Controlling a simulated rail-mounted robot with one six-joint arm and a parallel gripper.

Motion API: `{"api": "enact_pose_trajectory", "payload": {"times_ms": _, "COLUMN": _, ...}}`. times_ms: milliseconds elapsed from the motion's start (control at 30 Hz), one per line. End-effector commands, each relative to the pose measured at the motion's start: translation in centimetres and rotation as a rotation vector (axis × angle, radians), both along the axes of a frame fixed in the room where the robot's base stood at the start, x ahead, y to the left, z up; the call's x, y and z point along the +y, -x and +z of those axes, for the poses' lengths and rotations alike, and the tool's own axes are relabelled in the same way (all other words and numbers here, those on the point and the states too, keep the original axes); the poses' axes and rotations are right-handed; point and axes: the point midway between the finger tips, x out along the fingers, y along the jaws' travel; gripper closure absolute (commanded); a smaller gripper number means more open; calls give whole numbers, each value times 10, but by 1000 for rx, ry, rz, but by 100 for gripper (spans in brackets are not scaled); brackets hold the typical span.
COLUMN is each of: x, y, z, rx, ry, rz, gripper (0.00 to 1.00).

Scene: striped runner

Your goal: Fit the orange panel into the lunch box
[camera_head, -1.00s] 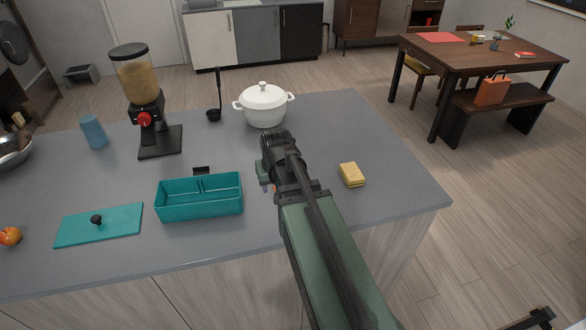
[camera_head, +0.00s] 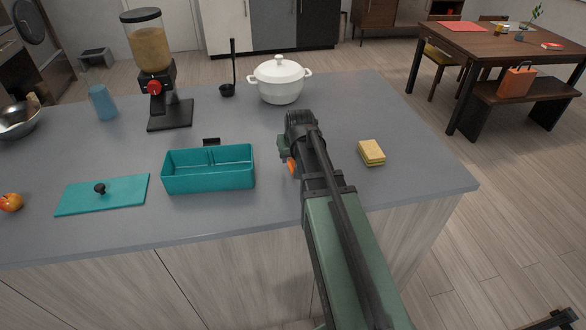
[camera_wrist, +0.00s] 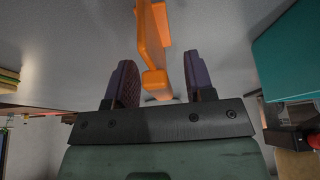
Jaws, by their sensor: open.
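The orange panel (camera_wrist: 153,38) runs down between my gripper's two fingers in the wrist view. A gap shows beside each finger, and I see no clear contact. My gripper (camera_wrist: 158,62) is open around the panel's near end. In the head view my arm hides most of the panel, and only a small orange piece (camera_head: 291,166) shows at its left side. The teal lunch box (camera_head: 208,178) stands open on the counter, left of my gripper, with a divider inside. Its side also shows at the right of the wrist view (camera_wrist: 292,60).
A teal lid (camera_head: 125,192) with a black knob lies left of the box. A yellow sponge (camera_head: 371,153) lies right of my arm. A white pot (camera_head: 280,84), ladle (camera_head: 228,88) and dispenser (camera_head: 156,85) stand behind. Clear counter lies between box and gripper.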

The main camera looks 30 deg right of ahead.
Motion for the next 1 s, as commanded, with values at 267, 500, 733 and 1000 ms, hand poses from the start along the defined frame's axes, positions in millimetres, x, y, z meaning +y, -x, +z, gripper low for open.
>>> {"api": "enact_pose_trajectory", "payload": {"times_ms": 267, "x": -1, "y": -5, "z": -11, "rx": 0, "ry": 0, "rz": 0, "gripper": 51}}
{"api": "enact_pose_trajectory", "payload": {"times_ms": 500, "x": -1, "y": -4, "z": -11, "rx": 0, "ry": 0, "rz": 0, "gripper": 88}}
{"api": "enact_pose_trajectory", "payload": {"times_ms": 733, "x": -1, "y": -4, "z": -11, "rx": 0, "ry": 0, "rz": 0, "gripper": 100}}
{"api": "enact_pose_trajectory", "payload": {"times_ms": 1000, "x": -1, "y": -4, "z": -1, "rx": 0, "ry": 0, "rz": 0, "gripper": 100}}
